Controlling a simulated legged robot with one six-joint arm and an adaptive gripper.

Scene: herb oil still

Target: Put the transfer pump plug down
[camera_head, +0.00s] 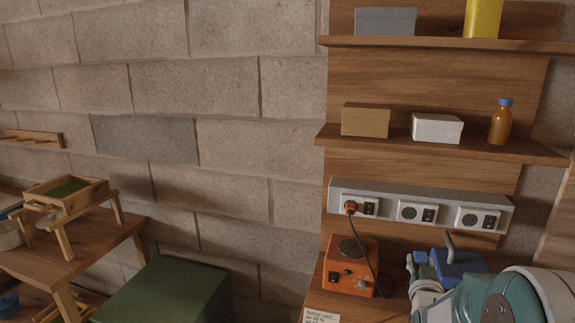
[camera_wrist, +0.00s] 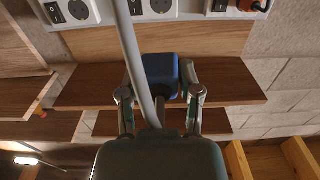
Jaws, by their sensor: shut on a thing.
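A blue plug (camera_head: 462,267) with a thick grey cord is held at the right of the head view, in front of the wooden panel and below the socket strip (camera_head: 420,205). In the wrist view, which looks upside down, the blue plug (camera_wrist: 160,72) sits between the two fingers of my gripper (camera_wrist: 160,98). My gripper (camera_head: 432,268) is shut on it. The cord runs from the plug up past the left finger in the wrist view. The plug's prongs are not visible. My arm hides part of the bench below.
An orange box (camera_head: 350,270) stands on the bench, its orange plug (camera_head: 351,206) in the left socket. The middle and right sockets are empty. A paper card (camera_head: 321,316) lies at the bench front. Shelves (camera_head: 440,146) with boxes and a bottle hang above.

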